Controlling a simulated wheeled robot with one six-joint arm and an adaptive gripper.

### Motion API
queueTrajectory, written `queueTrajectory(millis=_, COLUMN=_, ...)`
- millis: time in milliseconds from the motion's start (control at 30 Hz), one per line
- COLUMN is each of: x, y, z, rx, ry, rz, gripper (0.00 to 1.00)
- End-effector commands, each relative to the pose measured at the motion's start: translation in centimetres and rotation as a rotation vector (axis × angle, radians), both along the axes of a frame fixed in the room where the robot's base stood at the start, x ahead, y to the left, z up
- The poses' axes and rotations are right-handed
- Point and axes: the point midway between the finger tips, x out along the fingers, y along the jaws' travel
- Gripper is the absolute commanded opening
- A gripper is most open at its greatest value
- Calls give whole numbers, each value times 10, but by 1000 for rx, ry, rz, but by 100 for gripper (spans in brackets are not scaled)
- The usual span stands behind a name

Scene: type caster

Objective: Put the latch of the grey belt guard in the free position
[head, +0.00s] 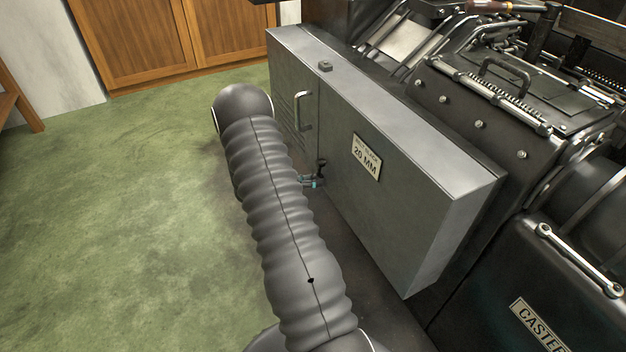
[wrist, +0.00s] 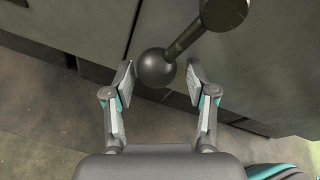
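The grey belt guard (head: 410,200) is a large box on the side of the machine, with a "20 MM" plate (head: 366,157) on its front. Its latch (head: 321,168) is a small dark lever low on the front, near the seam. In the wrist view the latch is a lever with a ball knob (wrist: 156,68), slanting up right to a round pivot (wrist: 224,12). My gripper (wrist: 160,77) is open, with one finger either side of the ball. The left finger is close to the ball; a gap shows on the right. In the head view my arm partly hides my gripper (head: 308,182).
A pale handle (head: 302,111) stands on the guard's left part, above the latch. The machine's dark body (head: 490,260) with a "CASTER" plate is on the right. Wooden cabinets (head: 150,40) stand behind. The green floor (head: 110,210) on the left is clear.

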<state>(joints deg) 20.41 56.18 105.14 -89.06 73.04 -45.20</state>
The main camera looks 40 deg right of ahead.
Motion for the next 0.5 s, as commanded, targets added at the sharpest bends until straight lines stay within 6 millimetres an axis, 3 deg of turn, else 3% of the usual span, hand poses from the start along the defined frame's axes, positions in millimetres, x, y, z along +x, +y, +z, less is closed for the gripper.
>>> queueTrajectory(millis=333, x=3, y=2, z=1, rx=-2, ry=-4, rz=5, gripper=67)
queueTrajectory(millis=500, x=8, y=16, z=5, rx=-1, ry=-4, rz=8, gripper=67)
